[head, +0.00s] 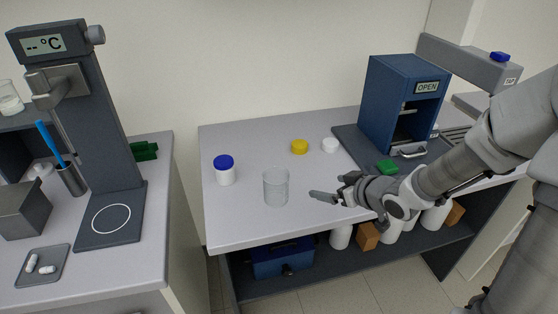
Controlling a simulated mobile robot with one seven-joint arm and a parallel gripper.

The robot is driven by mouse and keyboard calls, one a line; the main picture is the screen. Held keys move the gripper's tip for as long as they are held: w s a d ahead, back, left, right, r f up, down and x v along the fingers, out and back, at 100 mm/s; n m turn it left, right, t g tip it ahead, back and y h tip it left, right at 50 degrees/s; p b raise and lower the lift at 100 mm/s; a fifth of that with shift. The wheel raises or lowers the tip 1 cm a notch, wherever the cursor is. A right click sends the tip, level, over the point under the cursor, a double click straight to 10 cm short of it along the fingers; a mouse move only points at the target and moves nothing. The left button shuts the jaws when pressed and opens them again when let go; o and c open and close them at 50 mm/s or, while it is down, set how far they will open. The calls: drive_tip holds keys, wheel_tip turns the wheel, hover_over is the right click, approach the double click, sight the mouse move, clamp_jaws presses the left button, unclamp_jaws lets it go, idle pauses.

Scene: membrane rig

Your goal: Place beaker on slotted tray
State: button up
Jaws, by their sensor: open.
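A clear empty-looking beaker (276,188) stands upright on the grey middle table, near its front edge. My gripper (324,196) is just right of the beaker, pointing left toward it. It is open, apart from the beaker and empty. A slotted surface (456,134), which looks like the slotted tray, shows at the far right behind my arm. My arm hides part of it.
A white jar with a blue lid (224,170) stands left of the beaker. A yellow lid (299,146) and a white lid (330,145) lie behind. A blue box marked OPEN (388,100) stands right. A gap separates the left bench (170,215).

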drive_tip(key=s+a+r+n+y, duration=0.1)
drive_tip(key=s+a+y, duration=0.2)
drive_tip(key=a+y, duration=0.15)
drive_tip(key=b, duration=0.2)
approach(268, 177)
drive_tip(key=shift+n+h, duration=0.3)
drive_tip(key=shift+h, duration=0.05)
drive_tip(key=x, duration=0.4)
drive_tip(key=shift+s+a, duration=0.25)
drive_tip(key=shift+a, duration=0.05)
drive_tip(key=shift+b+x, duration=0.35)
drive_tip(key=shift+x, duration=2.5)
drive_tip(key=shift+w+d+r, duration=0.2)
drive_tip(key=c, duration=1.3)
